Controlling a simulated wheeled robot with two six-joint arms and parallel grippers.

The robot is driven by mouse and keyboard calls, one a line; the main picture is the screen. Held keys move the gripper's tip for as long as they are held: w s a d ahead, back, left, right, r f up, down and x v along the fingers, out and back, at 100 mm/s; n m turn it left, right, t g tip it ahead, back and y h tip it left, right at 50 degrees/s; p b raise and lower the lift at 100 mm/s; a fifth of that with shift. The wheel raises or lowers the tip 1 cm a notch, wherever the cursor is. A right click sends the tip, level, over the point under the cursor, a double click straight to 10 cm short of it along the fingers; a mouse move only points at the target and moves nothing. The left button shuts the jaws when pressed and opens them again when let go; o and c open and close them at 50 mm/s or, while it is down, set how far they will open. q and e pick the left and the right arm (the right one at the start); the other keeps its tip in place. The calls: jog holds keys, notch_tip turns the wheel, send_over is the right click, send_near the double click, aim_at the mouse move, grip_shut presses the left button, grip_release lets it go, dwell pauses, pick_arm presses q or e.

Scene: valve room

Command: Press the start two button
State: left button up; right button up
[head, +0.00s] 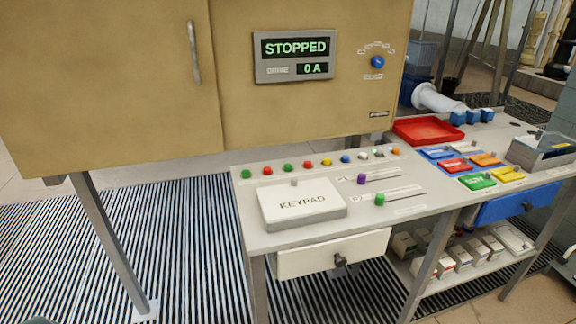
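A row of small round buttons runs along the back of the grey bench top. From the left they are a green button (246,174), a red button (267,170), a second green button (287,167), a second red button (307,164), a yellow one (328,161) and a blue one (345,158), then paler ones and an orange one (394,151). Their labels are too small to read, so I cannot tell which is marked start two. The display (295,56) above reads STOPPED and 0 A. Neither of my grippers is in view.
A raised box marked KEYPAD (302,204) sits in front of the buttons. Sliders with a purple knob (361,179) and a green knob (379,199) lie to its right. A tan cabinet (120,80) overhangs behind. A red tray (428,130) and coloured blocks stand farther right.

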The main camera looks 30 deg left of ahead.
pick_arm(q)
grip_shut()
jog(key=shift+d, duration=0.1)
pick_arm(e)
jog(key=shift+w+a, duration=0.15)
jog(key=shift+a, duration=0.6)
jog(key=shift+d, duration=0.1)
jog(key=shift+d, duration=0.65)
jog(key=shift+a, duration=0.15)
